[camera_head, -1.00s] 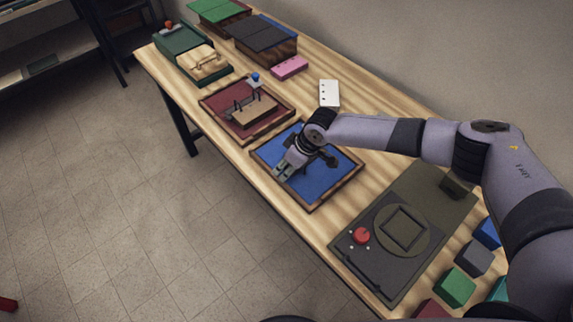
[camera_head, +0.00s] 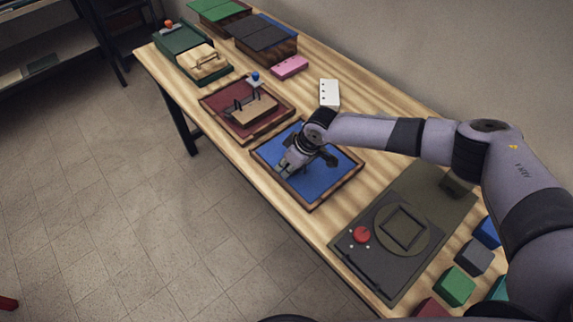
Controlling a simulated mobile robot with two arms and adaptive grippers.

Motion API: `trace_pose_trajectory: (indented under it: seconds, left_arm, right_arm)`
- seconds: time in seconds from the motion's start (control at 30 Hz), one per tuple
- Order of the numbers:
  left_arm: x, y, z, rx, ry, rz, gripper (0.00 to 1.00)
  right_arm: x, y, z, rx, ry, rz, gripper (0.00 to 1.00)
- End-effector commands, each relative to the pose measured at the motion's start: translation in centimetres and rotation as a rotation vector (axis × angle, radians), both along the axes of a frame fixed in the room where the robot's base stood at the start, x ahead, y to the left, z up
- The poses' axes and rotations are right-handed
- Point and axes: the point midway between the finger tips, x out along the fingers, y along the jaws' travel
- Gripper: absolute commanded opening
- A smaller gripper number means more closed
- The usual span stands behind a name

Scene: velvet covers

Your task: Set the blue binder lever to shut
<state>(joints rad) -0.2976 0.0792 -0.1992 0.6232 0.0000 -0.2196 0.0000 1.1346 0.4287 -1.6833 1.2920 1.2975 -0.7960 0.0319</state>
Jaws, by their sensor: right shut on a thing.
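The blue binder (camera_head: 325,182) lies open on the table, a blue panel in a brown wooden frame. My right gripper (camera_head: 287,170) points down over its left part, with its fingers low near the blue surface. It is shut on a small part there, which I take to be the blue binder lever; the fingers hide it, so its angle cannot be told. Dark parts of the mechanism show just right of my gripper. My left gripper is not in view.
A white block (camera_head: 329,93) and a pink block (camera_head: 289,67) lie behind. A dark panel with a red knob (camera_head: 362,235) and several coloured cubes (camera_head: 454,286) are nearer.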

Motion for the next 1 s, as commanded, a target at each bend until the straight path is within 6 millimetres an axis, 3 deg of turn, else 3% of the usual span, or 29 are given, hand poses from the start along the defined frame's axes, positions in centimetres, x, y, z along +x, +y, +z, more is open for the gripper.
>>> trace_pose_trajectory:
  seconds: [0.33,0.6,1.0]
  left_arm:
    - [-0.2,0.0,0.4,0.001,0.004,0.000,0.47]
    - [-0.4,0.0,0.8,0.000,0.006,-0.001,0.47]
    - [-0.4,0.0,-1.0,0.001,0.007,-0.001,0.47]
  right_arm:
    - [-0.3,-0.2,0.0,0.033,-0.042,0.000,0.00]
    - [-1.1,-0.7,-0.4,0.138,-0.181,-0.002,0.00]
    - [-1.8,-1.3,-1.1,0.300,-0.406,-0.001,0.00]
